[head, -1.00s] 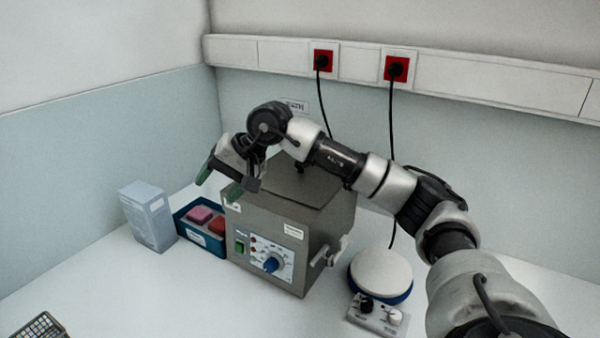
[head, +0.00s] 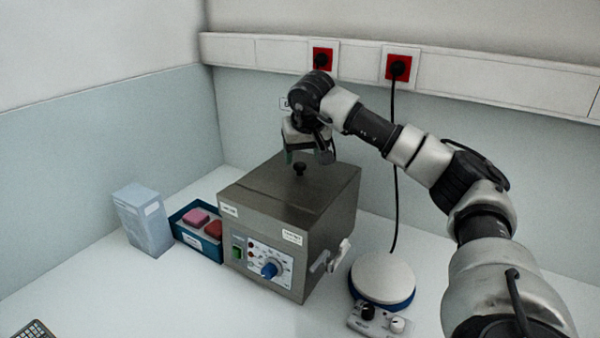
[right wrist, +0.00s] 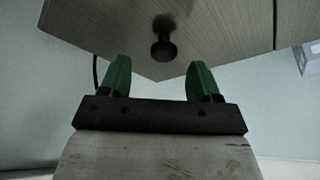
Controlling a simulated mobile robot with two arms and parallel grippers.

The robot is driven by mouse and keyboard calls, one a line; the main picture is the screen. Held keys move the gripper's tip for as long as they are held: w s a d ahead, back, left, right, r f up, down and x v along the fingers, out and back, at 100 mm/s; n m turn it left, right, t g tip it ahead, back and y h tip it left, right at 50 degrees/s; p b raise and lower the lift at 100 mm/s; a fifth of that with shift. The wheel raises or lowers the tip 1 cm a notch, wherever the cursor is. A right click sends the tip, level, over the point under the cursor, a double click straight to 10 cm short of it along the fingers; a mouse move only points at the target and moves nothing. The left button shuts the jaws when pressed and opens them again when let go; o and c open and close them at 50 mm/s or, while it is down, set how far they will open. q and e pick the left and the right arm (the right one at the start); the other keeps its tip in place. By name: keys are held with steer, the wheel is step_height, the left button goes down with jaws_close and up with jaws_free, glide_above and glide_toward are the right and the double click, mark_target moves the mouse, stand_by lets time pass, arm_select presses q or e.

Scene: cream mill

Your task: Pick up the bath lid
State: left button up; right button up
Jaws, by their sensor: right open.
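The bath lid (head: 270,191) is the flat grey top of the metal water bath (head: 268,237), with a black knob (head: 299,168) standing on it. The lid lies closed on the bath. In the right wrist view the lid (right wrist: 225,22) fills the top and its knob (right wrist: 163,40) shows beyond the fingertips, between them in width. My right gripper (head: 308,158) is open and empty, above the back part of the lid close to the knob. Its green fingers (right wrist: 158,75) are apart in the right wrist view, and the knob is not between them. My left gripper is not in view.
A blue tray (head: 197,245) with pink and red blocks and a pale box (head: 143,219) stand left of the bath. A white-topped stirrer (head: 383,278) stands to its right. A tap (head: 340,254) juts from the bath's right side.

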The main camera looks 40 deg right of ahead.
mark_target(300, 164)
steer(key=shift+a+x, duration=0.1)
steer(key=shift+x, duration=0.5)
steer(key=shift+a+x, duration=0.15)
steer(key=shift+x, duration=0.5)
steer(key=shift+w+d+f, duration=0.15)
steer(key=shift+w+f, duration=0.15)
steer(key=shift+f, duration=0.15)
steer(key=shift+c, duration=0.2)
steer(key=c, duration=0.9)
steer(key=shift+r, duration=0.1)
